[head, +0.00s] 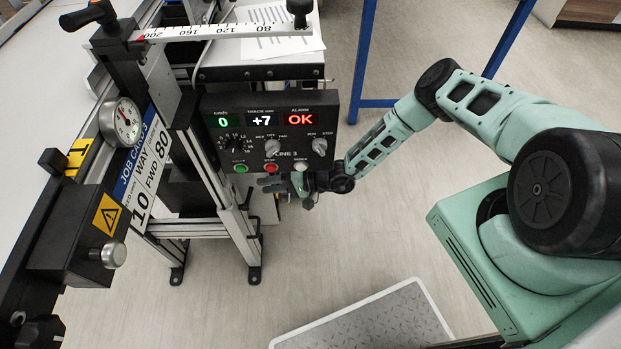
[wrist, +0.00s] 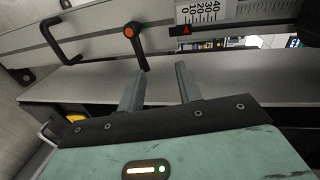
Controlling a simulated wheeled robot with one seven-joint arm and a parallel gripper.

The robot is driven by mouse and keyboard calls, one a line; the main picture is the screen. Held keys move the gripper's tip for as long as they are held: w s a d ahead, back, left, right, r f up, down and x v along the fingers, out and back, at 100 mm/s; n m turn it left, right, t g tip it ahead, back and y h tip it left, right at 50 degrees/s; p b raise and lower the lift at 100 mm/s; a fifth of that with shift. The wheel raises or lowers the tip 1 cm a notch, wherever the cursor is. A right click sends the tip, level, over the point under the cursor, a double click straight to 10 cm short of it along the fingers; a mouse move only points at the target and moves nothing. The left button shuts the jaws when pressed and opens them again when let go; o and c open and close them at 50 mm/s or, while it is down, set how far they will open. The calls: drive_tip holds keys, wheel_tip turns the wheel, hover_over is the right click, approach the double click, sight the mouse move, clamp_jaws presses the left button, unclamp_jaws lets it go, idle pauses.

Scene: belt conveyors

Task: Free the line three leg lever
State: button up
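A black clamp lever (wrist: 139,50) with an orange hub sits on a grey metal leg profile in the wrist view. I cannot tell how far beyond the fingertips the lever lies. In the head view my gripper (head: 289,185) is low beneath the line 3 control panel (head: 270,135), near the conveyor's frame. The lever cannot be made out in the head view.
A ruler scale (wrist: 205,12) with a red pointer is right of the lever; a black handle (wrist: 62,40) is left. The panel reads 0, +7 and OK. A conveyor leg (head: 240,235) stands left of my gripper.

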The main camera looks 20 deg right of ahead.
drive_tip(key=v, duration=1.3)
drive_tip(key=shift+s+d+f, duration=0.1)
drive_tip(key=shift+d, duration=0.05)
